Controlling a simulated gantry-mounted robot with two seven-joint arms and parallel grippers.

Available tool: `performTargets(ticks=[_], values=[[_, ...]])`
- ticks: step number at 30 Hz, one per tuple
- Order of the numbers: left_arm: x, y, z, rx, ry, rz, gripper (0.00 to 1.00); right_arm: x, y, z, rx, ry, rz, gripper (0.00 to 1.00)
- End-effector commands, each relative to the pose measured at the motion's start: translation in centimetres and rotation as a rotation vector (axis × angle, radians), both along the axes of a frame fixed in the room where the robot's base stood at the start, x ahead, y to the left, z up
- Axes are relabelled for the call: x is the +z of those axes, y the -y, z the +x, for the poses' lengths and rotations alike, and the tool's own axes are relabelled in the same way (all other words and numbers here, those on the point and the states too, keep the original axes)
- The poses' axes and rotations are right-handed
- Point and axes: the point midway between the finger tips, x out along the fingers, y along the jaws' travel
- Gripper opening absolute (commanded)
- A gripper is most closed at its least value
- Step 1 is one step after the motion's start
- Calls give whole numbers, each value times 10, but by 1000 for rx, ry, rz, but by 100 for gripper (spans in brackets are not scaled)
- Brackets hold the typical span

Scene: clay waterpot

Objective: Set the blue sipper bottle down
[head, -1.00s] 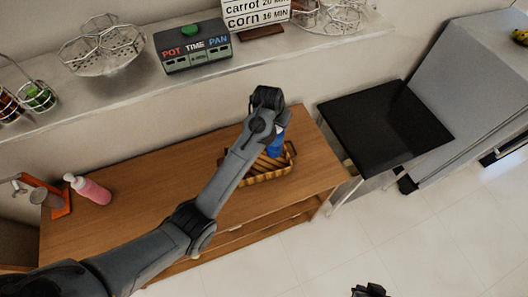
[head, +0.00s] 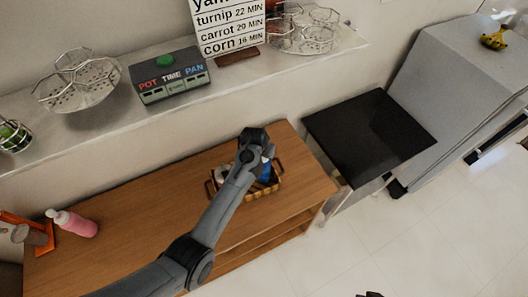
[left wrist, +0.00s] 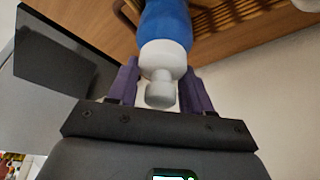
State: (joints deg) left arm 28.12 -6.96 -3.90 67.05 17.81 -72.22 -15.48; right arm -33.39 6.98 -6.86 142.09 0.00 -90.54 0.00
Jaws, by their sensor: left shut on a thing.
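The blue sipper bottle (left wrist: 166,22) with a white cap is between the purple fingers of my left gripper (left wrist: 160,80), which is shut on it. In the head view, a blue part of the bottle (head: 266,171) shows beside my left wrist, over the wooden basket (head: 262,193) on the wooden table. My forearm hides much of the bottle and the fingers. I cannot tell whether the bottle touches the basket. My right gripper (head: 371,294) barely shows at the bottom edge, and its state is unclear.
The wooden table (head: 120,210) has bare room left of the basket. A pink bottle (head: 75,223) stands at its left end. A black-topped stand (head: 370,135) is at the right. A shelf behind holds a pot timer (head: 170,77), wire racks and a sign (head: 225,30).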

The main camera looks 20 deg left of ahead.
Motion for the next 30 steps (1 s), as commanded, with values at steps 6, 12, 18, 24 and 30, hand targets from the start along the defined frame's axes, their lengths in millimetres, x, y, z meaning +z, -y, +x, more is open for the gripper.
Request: performTargets(ticks=[6,12,18,24,30], values=[[-3,0,1,0,4,0,0,1,-1,1,-4,2,5,0],[-4,0,1,0,3,0,0,1,-2,1,-4,3,6,0],[-6,0,0,0,1,0,71,1,-2,1,-3,3,6,0],[-6,0,0,0,1,0,75,1,-1,1,-1,4,3,0],[-3,0,0,-1,2,0,75,1,1,1,2,4,-3,0]])
